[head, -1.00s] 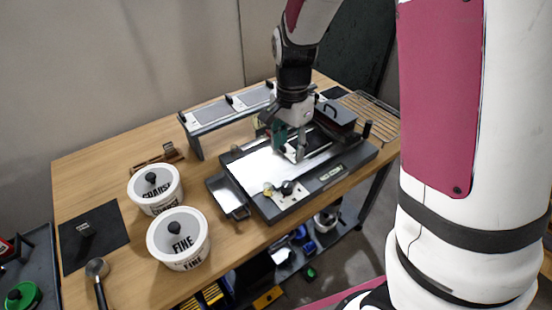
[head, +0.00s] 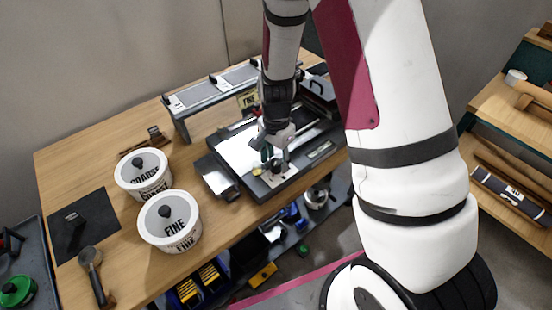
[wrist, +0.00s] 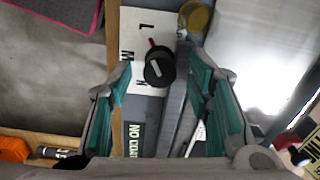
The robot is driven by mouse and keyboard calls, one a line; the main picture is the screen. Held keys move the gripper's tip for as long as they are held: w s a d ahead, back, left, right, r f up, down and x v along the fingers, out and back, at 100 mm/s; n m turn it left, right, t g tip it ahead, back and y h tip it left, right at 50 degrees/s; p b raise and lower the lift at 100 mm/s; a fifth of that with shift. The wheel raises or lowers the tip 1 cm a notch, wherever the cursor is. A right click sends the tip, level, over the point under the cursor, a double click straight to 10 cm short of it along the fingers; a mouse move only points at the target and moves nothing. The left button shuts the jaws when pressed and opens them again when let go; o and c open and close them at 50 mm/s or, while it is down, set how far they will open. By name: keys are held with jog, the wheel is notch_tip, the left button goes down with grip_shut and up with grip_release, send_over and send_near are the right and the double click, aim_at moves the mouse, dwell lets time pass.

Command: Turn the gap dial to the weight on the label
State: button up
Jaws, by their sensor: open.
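The gap dial (wrist: 160,68) is a round black knob with a white line on top. In the head view the dial (head: 278,168) is on the front of the grey machine (head: 292,187), partly behind my gripper. My gripper (wrist: 165,82) is open and empty, its teal-padded fingers either side of the dial and apart from it. It also shows above the dial in the head view (head: 271,155). I cannot read a weight on any label.
A dark "NO COAT" strip (wrist: 134,139) and a brass knob (wrist: 197,17) lie near the dial. Two white tubs, COARSE (head: 143,174) and FINE (head: 170,221), stand left of the machine. A labelled roll (head: 511,194) lies on the right shelf.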

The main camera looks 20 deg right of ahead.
jog(key=shift+f, duration=0.2)
jog(key=shift+c, duration=0.2)
grip_shut()
jog(key=n, duration=0.5)
jog(key=shift+n, duration=0.4)
jog(key=n, duration=0.5)
jog(key=shift+n, duration=0.4)
